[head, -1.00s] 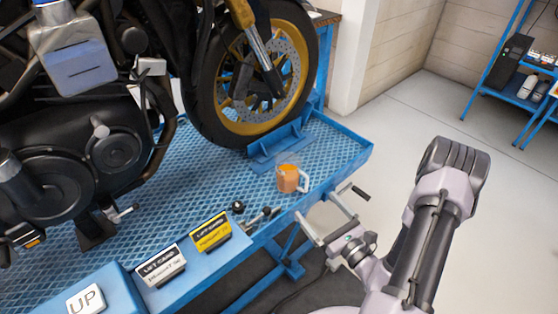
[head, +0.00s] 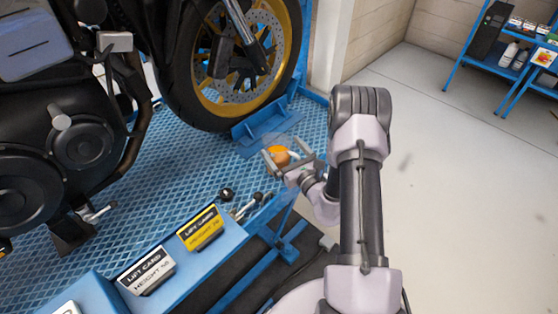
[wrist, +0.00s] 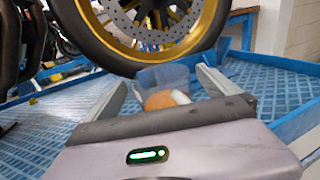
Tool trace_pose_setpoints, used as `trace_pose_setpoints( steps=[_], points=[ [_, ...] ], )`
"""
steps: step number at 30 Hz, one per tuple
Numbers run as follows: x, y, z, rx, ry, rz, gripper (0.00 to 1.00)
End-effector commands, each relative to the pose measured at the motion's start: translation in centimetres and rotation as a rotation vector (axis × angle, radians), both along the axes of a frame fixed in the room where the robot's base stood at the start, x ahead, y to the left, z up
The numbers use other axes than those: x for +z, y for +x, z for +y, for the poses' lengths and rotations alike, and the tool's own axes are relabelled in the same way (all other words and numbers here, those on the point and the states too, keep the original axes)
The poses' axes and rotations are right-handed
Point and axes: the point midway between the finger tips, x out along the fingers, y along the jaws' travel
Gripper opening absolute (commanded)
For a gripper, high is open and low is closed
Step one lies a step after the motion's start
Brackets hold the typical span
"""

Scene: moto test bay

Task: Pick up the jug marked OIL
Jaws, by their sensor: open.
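A clear jug (head: 279,157) with orange contents and a pale handle stands on the blue lift platform (head: 212,163), near the motorcycle's front wheel. No OIL marking can be read on it. My gripper (head: 282,147) is open at the jug, with one finger on either side of it. In the wrist view the jug (wrist: 164,80) shows between the two spread fingers of my gripper (wrist: 161,78). Its lower part is hidden behind the gripper body. I cannot tell whether a finger touches it.
The front wheel (head: 178,85) and blue wheel chock (head: 262,128) are close behind the jug. Blue shelves (head: 500,68) stand far right; the floor between is clear.

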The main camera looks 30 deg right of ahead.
Motion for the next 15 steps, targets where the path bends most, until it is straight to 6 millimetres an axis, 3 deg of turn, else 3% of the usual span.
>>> trace_pose_setpoints(
  steps=[3,9,15],
  points=[
    [0.02,1.29,0.11,0.001,0.000,-0.001,1.00],
    [0.11,1.36,0.08,0.000,0.001,0.000,1.00],
    [0.10,1.33,0.09,0.000,0.001,0.000,0.61]
  ],
)
